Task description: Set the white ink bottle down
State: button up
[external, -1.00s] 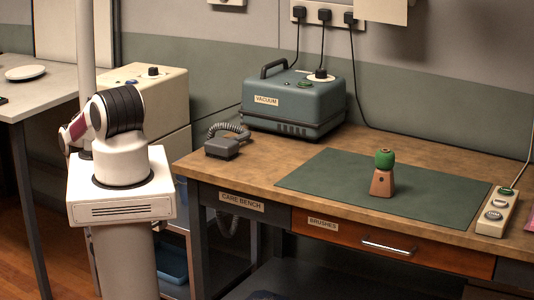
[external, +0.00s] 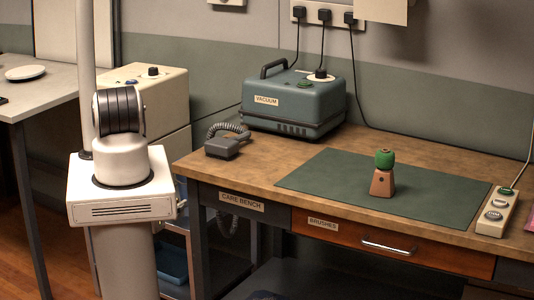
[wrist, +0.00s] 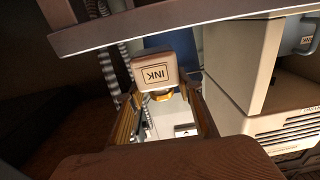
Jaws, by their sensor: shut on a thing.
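The white ink bottle (wrist: 154,72) shows in the wrist view, a pale block with an INK label that reads upside down. A yellowish ring shows at its lower edge in the picture. My gripper (wrist: 165,108) is shut on it, with a brownish finger at each side of the picture's middle. What lies under the bottle is hard to make out. In the external view my own arm and base hide the gripper and the bottle.
A dark shelf edge (wrist: 190,22) crosses the top of the wrist view. The bench's green mat (external: 330,185) holds a brown and green object (external: 383,176); the vacuum (external: 295,105) stands behind.

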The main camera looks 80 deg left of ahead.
jog(key=shift+x, duration=1.6)
jog(key=shift+w, duration=0.1)
jog(key=x, duration=0.3)
jog(key=shift+w+a, duration=0.1)
jog(key=shift+w, duration=0.05)
jog(key=shift+w+a+f, duration=0.2)
jog(key=shift+a, duration=0.05)
jog(key=shift+s+f, duration=0.1)
jog(key=shift+f, duration=0.5)
jog(key=shift+f, duration=0.15)
jog(key=o, duration=1.1)
